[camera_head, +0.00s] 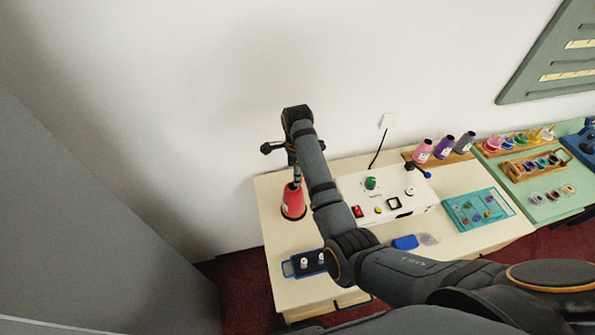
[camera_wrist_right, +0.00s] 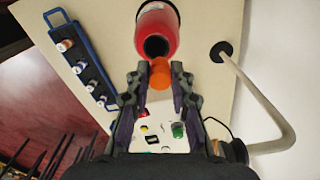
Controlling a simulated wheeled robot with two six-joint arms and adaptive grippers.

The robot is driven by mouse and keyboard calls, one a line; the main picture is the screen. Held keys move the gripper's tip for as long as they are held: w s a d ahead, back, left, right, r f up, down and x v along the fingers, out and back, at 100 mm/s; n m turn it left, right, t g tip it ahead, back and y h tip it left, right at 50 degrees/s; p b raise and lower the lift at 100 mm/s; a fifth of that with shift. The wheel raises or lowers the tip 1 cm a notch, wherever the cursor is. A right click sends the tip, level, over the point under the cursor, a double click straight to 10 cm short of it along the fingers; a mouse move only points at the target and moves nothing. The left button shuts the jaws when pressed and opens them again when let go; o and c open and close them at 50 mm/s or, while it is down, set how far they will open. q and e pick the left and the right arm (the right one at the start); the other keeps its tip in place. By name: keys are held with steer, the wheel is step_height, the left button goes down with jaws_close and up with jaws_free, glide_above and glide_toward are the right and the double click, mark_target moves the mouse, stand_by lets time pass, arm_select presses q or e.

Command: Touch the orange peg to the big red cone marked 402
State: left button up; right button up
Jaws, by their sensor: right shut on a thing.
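The big red cone (camera_head: 293,204) stands upright at the left of the cream table; I cannot read its marking. In the right wrist view the cone (camera_wrist_right: 157,22) shows at the top, with its dark opening facing the camera. My right gripper (camera_wrist_right: 159,76) is shut on the orange peg (camera_wrist_right: 159,74). The peg's end overlaps the rim of the cone's opening in that view; I cannot tell whether they touch. In the head view my right gripper (camera_head: 296,176) is just above the cone's top, and the peg is too small to make out. My left gripper is not in view.
A blue rack (camera_head: 288,269) with several pegs lies in front of the cone. A white control box (camera_head: 385,194) stands right of it, under my arm. A bent beige rod (camera_wrist_right: 268,108) rises beside the cone. Pink (camera_head: 422,151), purple and grey cones stand further right.

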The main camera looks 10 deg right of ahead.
steer(key=shift+s+f, duration=0.1)
steer(key=shift+f, duration=0.5)
stand_by(1.5)
steer(key=shift+r, duration=2.6)
